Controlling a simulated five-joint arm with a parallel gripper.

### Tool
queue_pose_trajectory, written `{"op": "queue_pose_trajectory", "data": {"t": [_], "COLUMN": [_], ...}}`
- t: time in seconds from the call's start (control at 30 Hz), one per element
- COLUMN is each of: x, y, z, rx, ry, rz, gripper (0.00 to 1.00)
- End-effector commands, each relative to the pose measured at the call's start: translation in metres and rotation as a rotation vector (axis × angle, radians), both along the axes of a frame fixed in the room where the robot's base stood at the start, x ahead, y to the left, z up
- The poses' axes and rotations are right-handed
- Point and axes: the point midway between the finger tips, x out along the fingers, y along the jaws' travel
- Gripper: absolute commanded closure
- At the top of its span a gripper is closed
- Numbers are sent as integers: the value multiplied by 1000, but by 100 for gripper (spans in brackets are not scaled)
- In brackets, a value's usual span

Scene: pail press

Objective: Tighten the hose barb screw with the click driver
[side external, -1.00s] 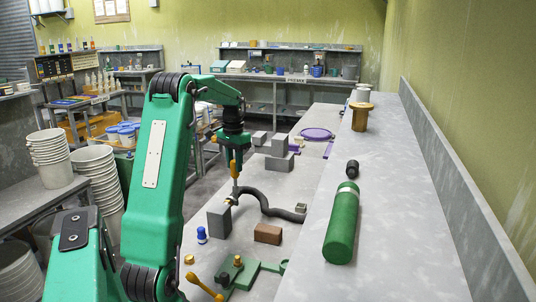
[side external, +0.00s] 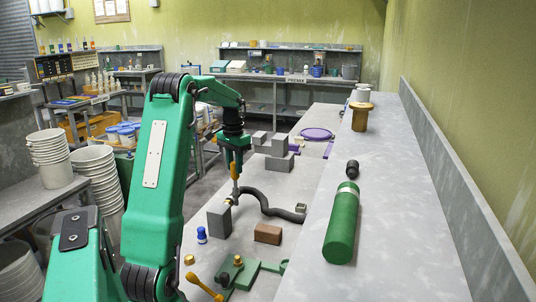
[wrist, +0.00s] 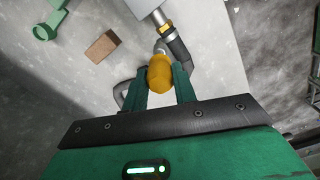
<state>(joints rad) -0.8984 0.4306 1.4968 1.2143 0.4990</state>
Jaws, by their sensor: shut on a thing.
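My gripper (side external: 234,168) is shut on the click driver's yellow handle (wrist: 161,74), which sits between its two green fingers in the wrist view. In the side view the driver's thin shaft (side external: 235,188) points down towards the hose barb. The brassy hose barb (side external: 230,201) is at the end of a black hose (side external: 266,206), beside an upright grey block (side external: 219,220). The hose end also shows in the wrist view (wrist: 178,50), just beyond the handle. The screw itself is too small or hidden, and I cannot tell whether the driver tip touches it.
A brown block (side external: 268,234), a blue-capped bottle (side external: 202,235) and a green fixture (side external: 243,272) with a yellow lever stand nearer on the bench. Grey blocks (side external: 279,161) and a purple ring (side external: 316,134) are farther back. A green cylinder (side external: 341,225) lies right.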

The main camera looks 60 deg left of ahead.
Motion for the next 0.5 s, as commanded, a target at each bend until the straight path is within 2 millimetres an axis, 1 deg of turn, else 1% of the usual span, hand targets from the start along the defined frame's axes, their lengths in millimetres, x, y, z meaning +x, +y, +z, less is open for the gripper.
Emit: {"op": "queue_pose_trajectory", "data": {"t": [0.5], "x": [0], "y": [0], "z": [-11], "rx": [0], "ry": [-1], "rz": [0], "gripper": [96]}}
